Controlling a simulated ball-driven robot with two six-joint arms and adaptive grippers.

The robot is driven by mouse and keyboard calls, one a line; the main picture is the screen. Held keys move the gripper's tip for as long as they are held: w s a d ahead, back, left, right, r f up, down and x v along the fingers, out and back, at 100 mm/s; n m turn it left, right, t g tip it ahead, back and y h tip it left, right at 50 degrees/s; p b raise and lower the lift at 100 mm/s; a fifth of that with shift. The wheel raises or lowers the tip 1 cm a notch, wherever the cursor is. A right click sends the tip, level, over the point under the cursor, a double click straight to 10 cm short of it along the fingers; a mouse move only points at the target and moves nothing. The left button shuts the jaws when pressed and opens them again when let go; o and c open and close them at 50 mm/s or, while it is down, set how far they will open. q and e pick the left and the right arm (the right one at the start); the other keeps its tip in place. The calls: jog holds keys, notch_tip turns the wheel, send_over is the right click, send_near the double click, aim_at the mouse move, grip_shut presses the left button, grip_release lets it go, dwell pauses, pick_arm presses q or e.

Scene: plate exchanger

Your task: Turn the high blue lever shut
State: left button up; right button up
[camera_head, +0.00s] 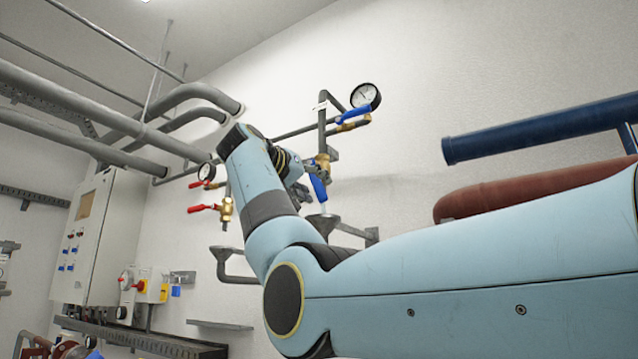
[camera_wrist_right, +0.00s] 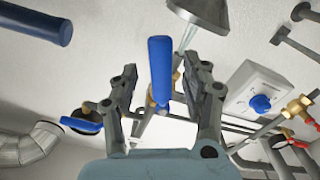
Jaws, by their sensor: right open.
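The upper blue lever (camera_head: 353,114) sits on a brass valve below a round gauge, lying nearly along the wall. In the right wrist view it shows small at the left (camera_wrist_right: 80,125). A lower blue lever (camera_head: 318,187) hangs downward from a brass valve on the same vertical pipe. My right gripper (camera_head: 301,190) is beside this lower lever, partly hidden by my own wrist. In the right wrist view the open fingers stand on both sides of a blue lever (camera_wrist_right: 160,72), apparently the lower one, with visible gaps. My left gripper is not in view.
Red-handled valves (camera_head: 203,208) are left of my wrist. The gauge (camera_head: 365,96) is above right. A grey funnel (camera_head: 323,222) sits below the lower lever. A blue pipe (camera_head: 540,130) and a red-brown pipe (camera_head: 530,193) lie right. A control cabinet (camera_head: 110,235) stands left.

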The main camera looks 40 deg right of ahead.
jog(key=shift+x, duration=1.25)
jog(key=shift+f, duration=0.1)
grip_shut()
